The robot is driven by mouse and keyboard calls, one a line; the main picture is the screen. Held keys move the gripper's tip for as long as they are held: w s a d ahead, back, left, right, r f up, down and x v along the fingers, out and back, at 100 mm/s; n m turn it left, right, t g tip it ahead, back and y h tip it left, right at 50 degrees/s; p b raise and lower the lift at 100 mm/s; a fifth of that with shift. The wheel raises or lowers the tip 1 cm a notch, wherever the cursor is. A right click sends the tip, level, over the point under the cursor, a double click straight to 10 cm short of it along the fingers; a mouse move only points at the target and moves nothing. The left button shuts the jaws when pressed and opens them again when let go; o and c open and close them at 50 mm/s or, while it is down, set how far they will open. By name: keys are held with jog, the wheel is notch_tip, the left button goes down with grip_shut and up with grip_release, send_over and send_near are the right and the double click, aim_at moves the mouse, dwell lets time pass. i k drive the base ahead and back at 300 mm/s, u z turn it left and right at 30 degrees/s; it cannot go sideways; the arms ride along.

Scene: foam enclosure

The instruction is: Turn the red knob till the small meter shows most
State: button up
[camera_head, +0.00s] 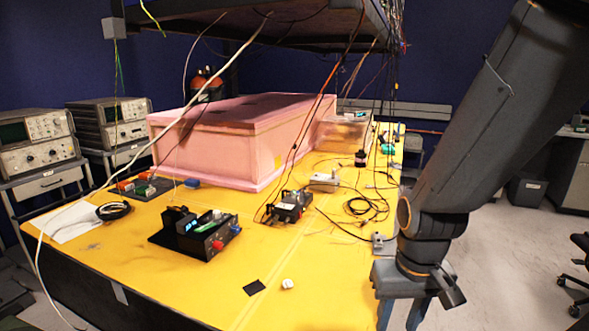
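A black device (196,238) stands on the near left part of the yellow table. My gripper (402,316) hangs at the lower right, pointing down, well to the right of the device and touching nothing visible. Its two grey fingers stand apart with nothing seen between them, and their tips are near or past the bottom edge.
A pink foam enclosure (235,140) fills the table's far side. A second black device (289,207) with cables lies mid-table. A black square (254,287) and a white round piece (288,284) lie near the front. A pale cable (200,95) hangs across the left.

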aim_at(216, 245)
jog(key=u, duration=0.4)
jog(key=i, duration=0.3)
jog(key=u, duration=0.35)
